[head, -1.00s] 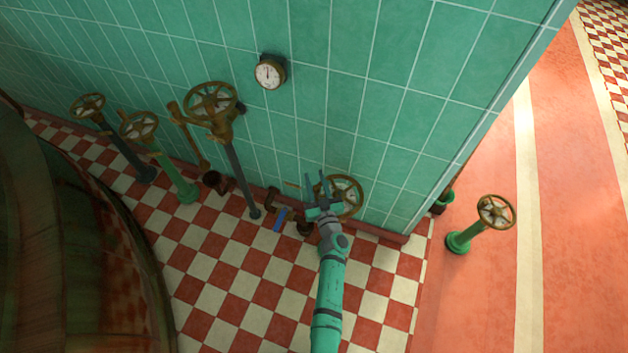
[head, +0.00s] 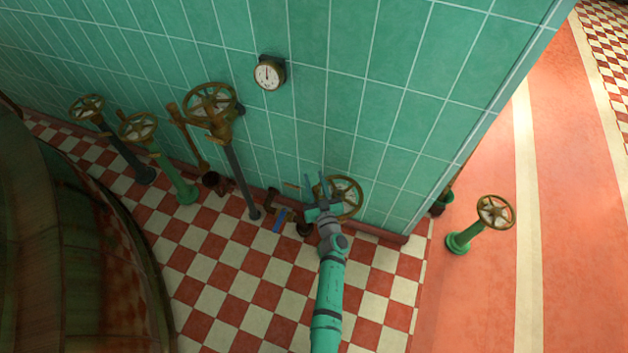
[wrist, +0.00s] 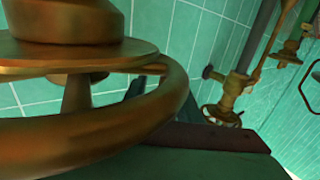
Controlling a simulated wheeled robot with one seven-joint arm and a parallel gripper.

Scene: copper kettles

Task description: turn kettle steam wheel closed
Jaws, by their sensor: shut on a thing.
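A brass steam wheel (head: 350,184) stands low by the green tiled wall, near the wall's right corner. In the wrist view the wheel's thick rim (wrist: 120,130) and hub fill the left side, very close to the camera. My gripper (head: 316,179) is at the wheel's left side and is shut on its rim. A dark finger of my gripper shows behind and below the rim in the wrist view. The exact contact between the fingers and the rim is partly hidden.
Several other brass valve wheels stand on posts along the wall, including a tall one (head: 211,103). A round gauge (head: 268,74) hangs on the wall. A large copper vessel (head: 75,250) stands at left. A green-posted valve (head: 465,238) stands at right. The checkered floor is mostly clear.

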